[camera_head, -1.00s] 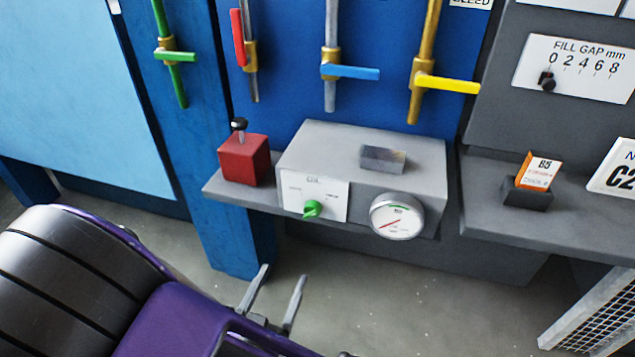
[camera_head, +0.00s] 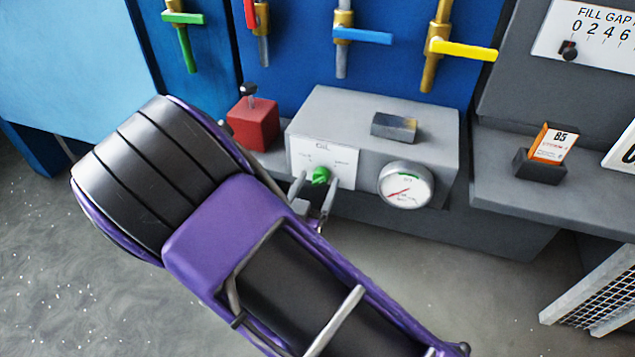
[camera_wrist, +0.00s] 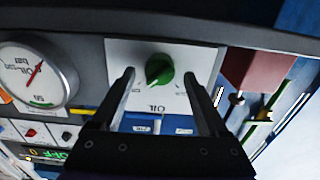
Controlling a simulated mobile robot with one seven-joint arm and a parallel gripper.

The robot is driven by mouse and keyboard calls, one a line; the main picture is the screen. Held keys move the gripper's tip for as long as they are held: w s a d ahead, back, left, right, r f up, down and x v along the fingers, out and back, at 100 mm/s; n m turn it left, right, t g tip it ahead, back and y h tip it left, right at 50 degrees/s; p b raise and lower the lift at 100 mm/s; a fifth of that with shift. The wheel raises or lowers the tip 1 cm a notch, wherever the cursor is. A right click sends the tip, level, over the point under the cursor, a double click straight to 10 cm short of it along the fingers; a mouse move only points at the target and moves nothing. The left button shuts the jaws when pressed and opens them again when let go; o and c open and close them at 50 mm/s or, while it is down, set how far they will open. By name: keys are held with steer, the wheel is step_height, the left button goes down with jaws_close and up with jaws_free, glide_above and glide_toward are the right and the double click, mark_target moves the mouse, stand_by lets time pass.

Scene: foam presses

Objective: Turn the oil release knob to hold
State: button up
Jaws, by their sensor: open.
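The green oil release knob (camera_head: 320,176) sits on a white plate (camera_head: 340,160) marked OIL on the front of a grey box (camera_head: 290,125). In the wrist view the knob (camera_wrist: 159,70) lies ahead of and between the two fingers, with its pointer tilted. Its plate lettering is too small to read apart from OIL. My gripper (camera_head: 313,192) is open and empty, its fingertips close to the knob, one on each side. I cannot tell whether either finger touches it.
A round pressure gauge (camera_head: 405,185) is right of the knob. A red block with a black-topped stem (camera_head: 254,124) stands at the left. A metal block (camera_head: 394,126) lies on the box. Coloured valve levers (camera_head: 362,35) hang above. A card holder (camera_head: 540,165) is on the right shelf.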

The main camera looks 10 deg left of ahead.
steer(key=shift+w, duration=0.35)
jaws_close()
